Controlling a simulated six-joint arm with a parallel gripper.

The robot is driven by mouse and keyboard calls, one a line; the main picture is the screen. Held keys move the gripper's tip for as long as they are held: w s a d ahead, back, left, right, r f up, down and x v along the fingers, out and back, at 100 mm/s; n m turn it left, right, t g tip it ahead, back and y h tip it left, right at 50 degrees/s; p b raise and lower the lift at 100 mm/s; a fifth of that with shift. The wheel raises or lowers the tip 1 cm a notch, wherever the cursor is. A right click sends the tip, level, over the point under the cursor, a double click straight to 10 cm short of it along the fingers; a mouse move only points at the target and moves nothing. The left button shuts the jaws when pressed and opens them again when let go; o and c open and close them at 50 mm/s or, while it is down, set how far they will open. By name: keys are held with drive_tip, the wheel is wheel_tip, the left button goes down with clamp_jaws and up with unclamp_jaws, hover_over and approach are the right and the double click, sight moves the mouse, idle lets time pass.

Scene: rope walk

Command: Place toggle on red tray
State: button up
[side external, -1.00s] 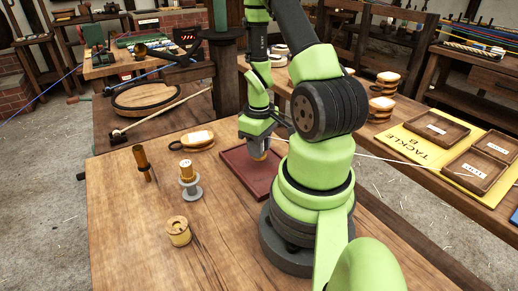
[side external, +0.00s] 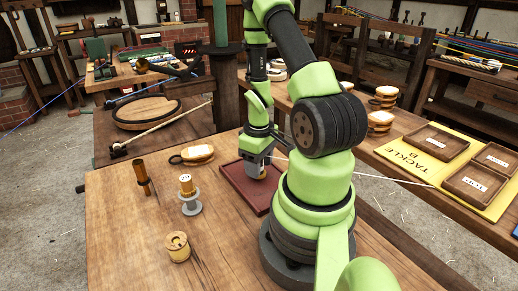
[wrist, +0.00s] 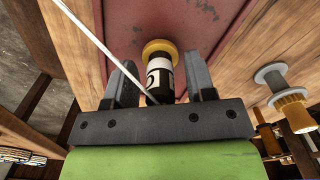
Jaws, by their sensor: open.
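The red tray (side external: 235,174) lies on the wooden bench beside my arm's base, and its dull red floor (wrist: 190,18) fills the top middle of the wrist view. A small dark cylinder with a white label (wrist: 160,78) and a yellow-tan flanged end, apparently the toggle, is between my fingers over the tray. In the side view only its yellowish end (side external: 262,174) shows below my gripper. My gripper (wrist: 158,85) is open around it, with gaps visible beside it. It seems to be at the tray floor, but contact is hard to tell.
A thin pale line (side external: 350,172) runs across the bench and past my gripper. A grey flanged piece with a tan top (side external: 188,193), a wooden spool (side external: 178,247), a brown upright tool (side external: 142,172) and a wooden block (side external: 198,154) stand left of the tray.

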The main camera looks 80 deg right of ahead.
wheel_tip(320, 180, up, 12)
drive_tip(key=shift+f, duration=0.1)
drive_tip(key=w+a+r+t, duration=0.4)
drive_tip(key=w+a+r, duration=0.1)
drive_tip(key=a+r, duration=0.5)
drive_tip(key=s+a+r+t+y, duration=0.1)
drive_tip(key=s+a+r, duration=0.1)
drive_tip(key=a, duration=0.3)
drive_tip(key=s+a+r+t+y, duration=0.1)
drive_tip(key=s+a+r+t, duration=0.1)
drive_tip(key=a, duration=0.3)
drive_tip(key=shift+a+r, duration=0.2)
drive_tip(key=shift+r, duration=0.7)
